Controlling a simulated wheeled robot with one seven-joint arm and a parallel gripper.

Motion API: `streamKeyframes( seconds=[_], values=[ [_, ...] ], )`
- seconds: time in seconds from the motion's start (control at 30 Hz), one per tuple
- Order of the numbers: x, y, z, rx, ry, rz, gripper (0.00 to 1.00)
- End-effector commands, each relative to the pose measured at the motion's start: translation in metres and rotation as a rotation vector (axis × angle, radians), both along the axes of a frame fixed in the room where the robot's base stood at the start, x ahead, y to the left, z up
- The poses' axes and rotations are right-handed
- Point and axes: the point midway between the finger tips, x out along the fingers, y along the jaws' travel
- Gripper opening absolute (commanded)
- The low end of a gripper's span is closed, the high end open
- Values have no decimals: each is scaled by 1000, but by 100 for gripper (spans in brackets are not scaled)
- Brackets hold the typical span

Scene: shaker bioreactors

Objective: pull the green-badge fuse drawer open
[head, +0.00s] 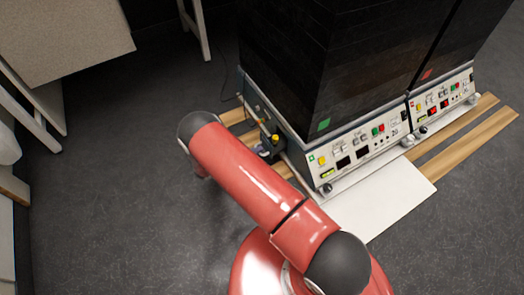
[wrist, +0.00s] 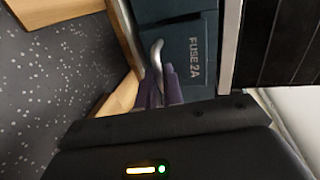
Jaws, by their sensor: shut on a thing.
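The left shaker bioreactor (head: 375,60) bears a green badge (head: 324,124) low on its dark housing. In the wrist view, a dark teal drawer front marked "FUSE 2A" (wrist: 196,50) fills the upper middle. A pale curved handle (wrist: 157,52) stands at its left side. My gripper (wrist: 161,86) has its two purple-grey fingers closed around the lower part of this handle. I cannot tell from this angle how far the drawer stands out. In the head view the drawer is not clearly visible at the machine's left side, near a small dark body with a yellow light.
A second bioreactor with a red badge (head: 427,74) stands to the right. Both stand on wooden slats (head: 465,135), with a white board (head: 385,205) in front. A table (head: 65,40) is at upper left. The grey floor between is clear.

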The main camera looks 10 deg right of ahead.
Motion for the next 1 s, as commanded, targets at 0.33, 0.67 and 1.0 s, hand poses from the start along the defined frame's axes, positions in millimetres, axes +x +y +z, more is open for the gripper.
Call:
streamKeyframes(
  seconds=[0.33,0.67,1.0],
  values=[
    [0,3,0,3,-1,3,10],
    [0,2,0,2,0,1,30],
    [-9,29,7,2,0,5,30]
  ],
)
